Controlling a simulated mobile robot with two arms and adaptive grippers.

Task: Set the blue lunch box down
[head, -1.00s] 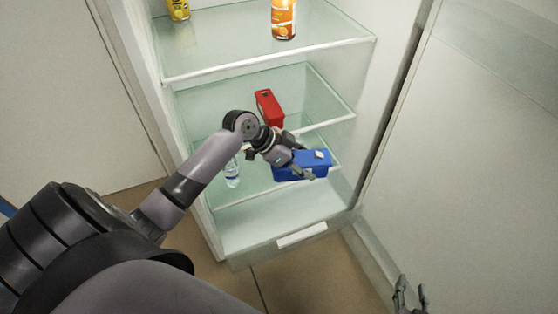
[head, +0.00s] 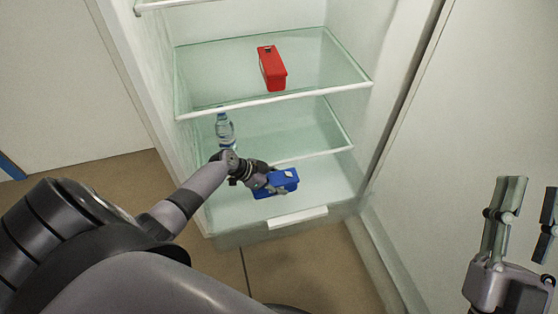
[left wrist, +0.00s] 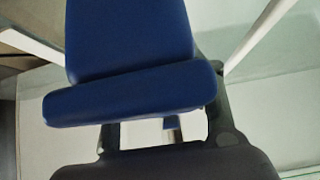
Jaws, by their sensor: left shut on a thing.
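The blue lunch box (head: 280,184) is in the lower part of the open fridge in the head view, near the front edge of the fridge floor. My left gripper (head: 272,186) is shut on it at its left side. In the left wrist view the blue lunch box (left wrist: 130,50) fills the upper middle, close to the camera. I cannot tell whether its underside touches the fridge floor. My right gripper (head: 521,215) is at the right edge of the head view, empty, with its fingers apart.
A red lunch box (head: 271,68) stands on the glass shelf (head: 215,80) above. A water bottle (head: 224,129) stands on the lower shelf, left of the blue box. The fridge door (head: 440,170) is open on the right. The fridge floor (head: 325,190) right of the box is clear.

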